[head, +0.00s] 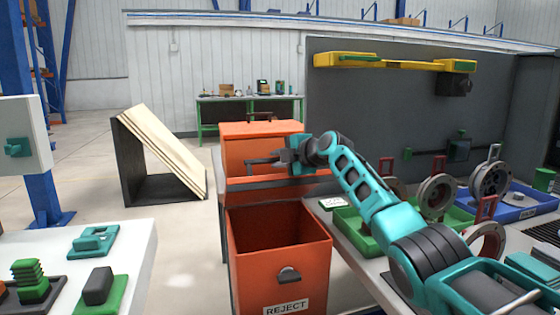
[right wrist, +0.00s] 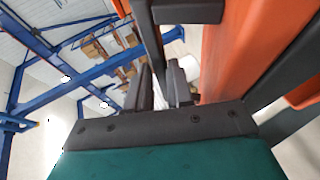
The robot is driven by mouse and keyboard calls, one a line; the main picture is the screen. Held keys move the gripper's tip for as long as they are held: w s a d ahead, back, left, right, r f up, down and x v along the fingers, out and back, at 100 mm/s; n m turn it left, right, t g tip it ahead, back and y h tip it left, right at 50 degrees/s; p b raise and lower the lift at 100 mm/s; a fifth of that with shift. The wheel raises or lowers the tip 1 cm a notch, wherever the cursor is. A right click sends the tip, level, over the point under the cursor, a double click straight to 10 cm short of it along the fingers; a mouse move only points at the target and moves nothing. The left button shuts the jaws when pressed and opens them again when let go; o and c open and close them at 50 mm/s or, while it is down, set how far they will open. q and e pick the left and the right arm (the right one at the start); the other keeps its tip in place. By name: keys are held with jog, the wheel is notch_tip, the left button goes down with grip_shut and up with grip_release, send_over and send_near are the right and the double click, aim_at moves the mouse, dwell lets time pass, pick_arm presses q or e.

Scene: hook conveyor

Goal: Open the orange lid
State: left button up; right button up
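The orange lid (head: 260,152) shows as an upright-looking orange panel behind the open front bin in the head view. A dark bar handle (head: 262,161) is on its near side. The orange side also fills the right part of the right wrist view (right wrist: 232,50). My right gripper (head: 282,157) is at the handle's right end, beside the panel. In the right wrist view its two dark fingers (right wrist: 162,88) stand on either side of the dark handle bar (right wrist: 150,38) and appear closed on it. My left gripper is out of view.
An open orange bin marked REJECT (head: 280,255) stands in front of the lid. The right table holds a green tray (head: 356,230), a blue tray (head: 515,213) and round metal parts (head: 438,193). A white table (head: 130,262) stands left. Floor between them is clear.

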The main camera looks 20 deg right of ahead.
jog(key=shift+o, duration=1.4)
jog(key=shift+r, duration=0.25)
jog(key=shift+o, duration=0.3)
jog(key=shift+f, duration=0.1)
jog(key=shift+s, duration=0.1)
jog(key=shift+s, duration=0.1)
jog(key=shift+v, duration=0.95)
jog(key=v, duration=1)
jog(key=shift+s+d+p, duration=0.2)
jog(key=shift+s+p, duration=0.15)
jog(key=shift+p, duration=0.1)
